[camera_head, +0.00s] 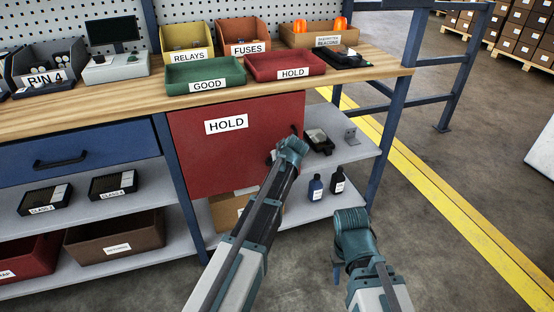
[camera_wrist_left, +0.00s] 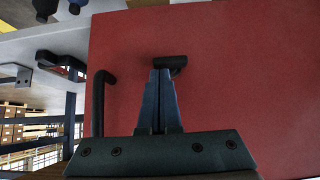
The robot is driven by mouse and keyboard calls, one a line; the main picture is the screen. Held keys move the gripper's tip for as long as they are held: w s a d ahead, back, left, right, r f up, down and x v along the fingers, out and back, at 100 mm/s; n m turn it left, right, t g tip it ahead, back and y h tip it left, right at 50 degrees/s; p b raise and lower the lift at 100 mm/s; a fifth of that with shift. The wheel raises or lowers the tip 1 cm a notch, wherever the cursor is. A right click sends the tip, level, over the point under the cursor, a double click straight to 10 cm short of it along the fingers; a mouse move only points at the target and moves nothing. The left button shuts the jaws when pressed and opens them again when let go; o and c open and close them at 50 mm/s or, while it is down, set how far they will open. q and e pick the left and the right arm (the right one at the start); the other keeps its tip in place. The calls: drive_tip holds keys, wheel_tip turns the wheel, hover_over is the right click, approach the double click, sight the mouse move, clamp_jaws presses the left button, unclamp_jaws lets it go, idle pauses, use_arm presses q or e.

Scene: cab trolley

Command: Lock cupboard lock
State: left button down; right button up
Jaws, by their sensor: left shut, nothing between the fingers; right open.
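The red cupboard door (camera_head: 215,160) with a HOLD label is closed under the bench top. My left gripper (camera_head: 279,157) is at the door's right side. In the left wrist view, the red door (camera_wrist_left: 240,90) fills most of the picture. The shut, empty left fingers (camera_wrist_left: 162,75) point at a small black lock knob (camera_wrist_left: 176,62), overlapping it in view; I cannot tell whether they touch. A black bar handle (camera_wrist_left: 101,100) stands beside them. In the head view the lock is hidden by my left wrist. My right gripper (camera_head: 338,272) is open, low, right of the cupboard.
The bench top (camera_head: 110,97) carries a green GOOD tray (camera_head: 205,75) and a red HOLD tray (camera_head: 285,66) above the door. The floor at the right is clear.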

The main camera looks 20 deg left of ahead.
use_arm(q)
drive_tip(key=shift+w+d+f+m+g+y+b, duration=0.2)
drive_tip(key=shift+w+d+m+g+y+b, duration=0.15)
drive_tip(key=shift+y, duration=0.35)
use_arm(e)
drive_tip(key=shift+f, duration=0.3)
use_arm(q)
drive_tip(key=f+m+g+y+b, duration=0.1)
drive_tip(key=m+y+b, duration=0.1)
drive_tip(key=b, duration=0.3)
drive_tip(key=f+m+g+y+b, duration=0.1)
drive_tip(key=m+y+b, duration=0.2)
drive_tip(key=b, duration=0.3)
drive_tip(key=d+f+m+g+y+b, duration=0.1)
drive_tip(key=f+m+y+b, duration=0.1)
drive_tip(key=y+b, duration=0.3)
drive_tip(key=shift+w+g+b, duration=0.25)
drive_tip(key=shift+w+b, duration=0.05)
drive_tip(key=shift+b, duration=0.3)
use_arm(e)
wheel_tip(320, 180, down, 17)
drive_tip(key=shift+f, duration=0.15)
use_arm(q)
drive_tip(key=shift+d, duration=0.2)
